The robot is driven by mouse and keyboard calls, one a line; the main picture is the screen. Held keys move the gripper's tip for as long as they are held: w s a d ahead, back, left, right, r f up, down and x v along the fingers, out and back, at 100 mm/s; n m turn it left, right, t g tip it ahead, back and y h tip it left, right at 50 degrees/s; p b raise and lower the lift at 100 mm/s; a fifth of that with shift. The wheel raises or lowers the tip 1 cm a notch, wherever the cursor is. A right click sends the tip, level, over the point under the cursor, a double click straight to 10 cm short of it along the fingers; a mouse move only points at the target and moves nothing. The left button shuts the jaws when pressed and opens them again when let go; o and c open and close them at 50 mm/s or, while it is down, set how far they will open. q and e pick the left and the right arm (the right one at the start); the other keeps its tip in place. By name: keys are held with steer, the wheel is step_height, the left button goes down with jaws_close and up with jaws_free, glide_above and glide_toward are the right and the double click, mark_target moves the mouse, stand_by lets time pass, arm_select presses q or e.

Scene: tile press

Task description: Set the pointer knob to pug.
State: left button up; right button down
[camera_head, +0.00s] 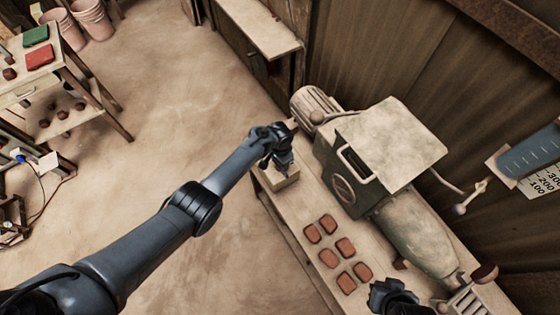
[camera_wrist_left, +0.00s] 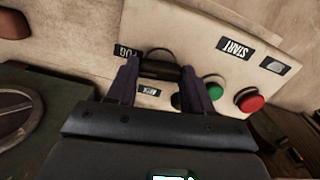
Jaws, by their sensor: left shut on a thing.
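My left gripper (camera_head: 283,164) reaches down to the pale control box (camera_head: 288,183) at the near-left end of the bench. In the left wrist view its fingers (camera_wrist_left: 160,80) are shut on the dark pointer knob (camera_wrist_left: 160,56). A PUG label (camera_wrist_left: 126,52) lies just left of the knob, partly behind a finger. Another small label (camera_wrist_left: 149,91) sits below it, too blurred to read. The fingers hide part of the knob, so I cannot tell exactly where its pointer aims. My right gripper (camera_head: 395,296) is at the bottom of the head view, with its opening unclear.
A green button (camera_wrist_left: 214,88), a red button (camera_wrist_left: 250,100) and a START label (camera_wrist_left: 236,47) are on the same panel, right of the knob. The green machine (camera_head: 350,190) stands beside the box. Several reddish tiles (camera_head: 345,247) lie on the bench.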

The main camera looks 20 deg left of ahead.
arm_select(q)
steer(key=shift+m, duration=0.7)
steer(key=o, duration=1)
steer(key=shift+o, duration=0.2)
steer(key=shift+r, duration=0.1)
step_height(320, 180, up, 11)
steer(key=p, duration=0.4)
steer(key=shift+f, duration=0.2)
